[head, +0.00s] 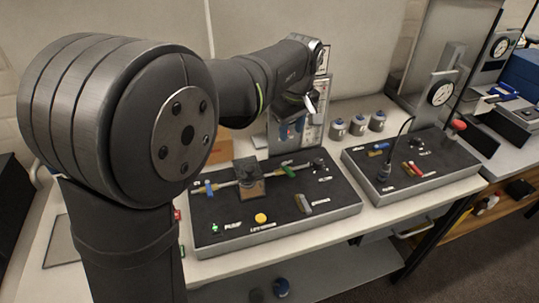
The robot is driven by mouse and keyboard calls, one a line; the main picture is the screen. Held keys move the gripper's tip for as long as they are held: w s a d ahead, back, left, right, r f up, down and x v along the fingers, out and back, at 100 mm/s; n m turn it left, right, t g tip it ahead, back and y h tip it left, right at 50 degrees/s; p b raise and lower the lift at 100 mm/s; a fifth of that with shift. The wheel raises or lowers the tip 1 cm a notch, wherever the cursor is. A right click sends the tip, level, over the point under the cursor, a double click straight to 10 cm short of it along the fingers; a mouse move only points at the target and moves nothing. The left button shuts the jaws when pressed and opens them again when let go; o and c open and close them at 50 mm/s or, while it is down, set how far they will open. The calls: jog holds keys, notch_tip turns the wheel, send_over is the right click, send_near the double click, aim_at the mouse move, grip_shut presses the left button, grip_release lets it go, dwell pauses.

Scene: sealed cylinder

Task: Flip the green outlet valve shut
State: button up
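A small green valve handle (287,171) sits on the pipe run at the back of the left black panel (270,222), right of a brown and dark block (249,180). It is small here, and I cannot tell its exact angle against the pipe. A blue valve handle (209,187) sits on the pipe left of the block. My gripper (311,103) hangs above and behind the panel, up and right of the green handle and apart from it. Its fingers are small and partly hidden by my wrist, so I cannot tell open from shut.
The left panel also carries a yellow button (261,218), a green light (215,229) and a grey lever (320,204). A second panel (425,181) with coloured levers stands right. Three small metal canisters (357,125) stand behind. A dial gauge (440,94) stands back right.

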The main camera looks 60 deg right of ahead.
notch_tip(320, 180, up, 5)
jog(key=g+y, duration=0.1)
jog(key=y, duration=0.1)
send_over(290, 171)
jog(key=shift+m, duration=0.3)
notch_tip(290, 171, down, 17)
jog(key=shift+a+f, duration=0.1)
grip_shut()
